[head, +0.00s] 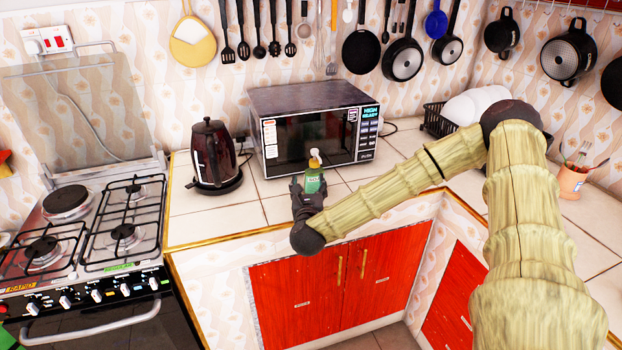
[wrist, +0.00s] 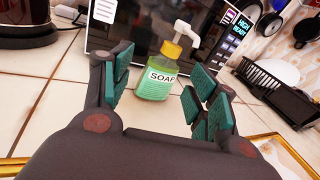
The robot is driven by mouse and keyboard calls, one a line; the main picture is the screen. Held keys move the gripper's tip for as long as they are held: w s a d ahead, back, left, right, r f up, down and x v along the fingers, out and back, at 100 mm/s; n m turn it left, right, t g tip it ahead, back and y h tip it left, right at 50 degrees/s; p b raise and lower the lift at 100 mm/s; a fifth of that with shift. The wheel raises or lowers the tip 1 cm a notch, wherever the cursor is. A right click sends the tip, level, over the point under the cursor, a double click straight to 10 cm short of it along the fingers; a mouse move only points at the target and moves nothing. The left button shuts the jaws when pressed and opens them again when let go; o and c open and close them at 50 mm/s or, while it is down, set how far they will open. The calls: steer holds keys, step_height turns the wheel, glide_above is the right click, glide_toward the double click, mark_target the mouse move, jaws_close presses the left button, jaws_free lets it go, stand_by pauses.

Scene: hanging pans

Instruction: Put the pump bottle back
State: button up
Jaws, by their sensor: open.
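The pump bottle (wrist: 156,80) is green with a yellow collar, a white pump head and a SOAP label. In the wrist view it stands upright on the tiled counter in front of the microwave, ahead of my gripper (wrist: 155,98) and between the lines of its fingers. My gripper is open, with its teal pads apart and nothing between them. In the head view my gripper (head: 307,197) is just in front of the bottle (head: 313,180) and hides its lower part.
A microwave (head: 315,125) stands close behind the bottle. A dark kettle (head: 213,155) is to the left, beside the gas stove (head: 90,235). A black dish rack (head: 437,121) with plates is at the right. Tiles left of the bottle are clear.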

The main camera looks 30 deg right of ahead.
mark_target(314, 161)
steer(key=w+d, duration=0.1)
steer(key=w+d+r+m+p, duration=0.1)
steer(key=d, duration=0.1)
steer(key=w+d+r+m+h, duration=0.1)
steer(key=w+d, duration=0.1)
steer(key=shift+a+f+p+x, duration=0.1)
steer(key=shift+f+p+x, duration=0.1)
steer(key=shift+p+x, duration=0.9)
steer(key=shift+a+f+p+x, duration=0.2)
steer(key=shift+p+x, duration=0.35)
steer(key=shift+x, duration=1.7)
steer(key=shift+f, duration=0.15)
jaws_close()
